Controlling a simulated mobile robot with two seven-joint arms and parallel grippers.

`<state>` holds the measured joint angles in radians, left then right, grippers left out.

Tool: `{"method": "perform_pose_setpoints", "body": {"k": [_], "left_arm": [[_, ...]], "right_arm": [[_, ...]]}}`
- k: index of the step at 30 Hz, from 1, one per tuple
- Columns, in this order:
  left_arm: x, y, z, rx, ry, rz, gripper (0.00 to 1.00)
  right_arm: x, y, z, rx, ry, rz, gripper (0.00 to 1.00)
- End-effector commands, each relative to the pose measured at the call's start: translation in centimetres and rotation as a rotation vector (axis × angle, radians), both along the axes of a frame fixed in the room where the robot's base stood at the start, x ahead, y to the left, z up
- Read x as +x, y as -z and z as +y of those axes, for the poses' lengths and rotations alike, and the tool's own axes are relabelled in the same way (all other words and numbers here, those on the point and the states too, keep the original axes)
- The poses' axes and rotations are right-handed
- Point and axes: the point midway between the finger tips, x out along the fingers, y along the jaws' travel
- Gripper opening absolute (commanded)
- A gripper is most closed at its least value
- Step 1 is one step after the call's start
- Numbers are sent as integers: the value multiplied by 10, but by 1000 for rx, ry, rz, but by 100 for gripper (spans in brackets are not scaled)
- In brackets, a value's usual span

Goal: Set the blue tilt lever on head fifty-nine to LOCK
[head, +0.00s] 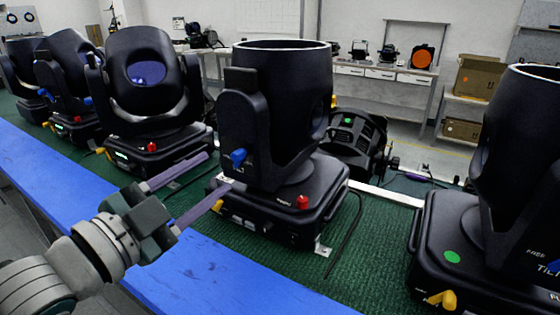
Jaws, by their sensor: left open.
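A large black moving head (275,115) stands upright in the middle of the bench, its round opening facing up. A blue tilt lever (238,157) sits on the side of its yoke, above a partly hidden TILT label. I cannot read the lever's setting or a number fifty-nine on any head. My left gripper (218,171) is open and empty, with its two purple-grey fingers pointing at this head's near left side, just left of the lever. It appears apart from the lever. My right gripper is not in view.
More black heads stand left (145,90) and right (510,180); the right one bears FREE and TILT lettering. Yellow (217,208) and red (303,202) knobs jut from the middle base. A black cable (345,240) lies beside it on the green mat (385,265). The bench has a blue front edge (200,275).

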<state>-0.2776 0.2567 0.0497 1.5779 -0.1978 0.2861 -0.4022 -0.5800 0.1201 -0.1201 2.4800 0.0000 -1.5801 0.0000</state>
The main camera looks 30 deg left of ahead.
Motion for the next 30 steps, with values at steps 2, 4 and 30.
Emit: {"method": "perform_pose_setpoints", "body": {"k": [2,4,30], "left_arm": [[-16,2,1,0,0,3,52],[-26,1,2,0,1,1,52],[-47,3,3,-22,-18,36,52]], "right_arm": [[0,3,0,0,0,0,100],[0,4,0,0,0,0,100],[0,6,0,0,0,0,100]]}}
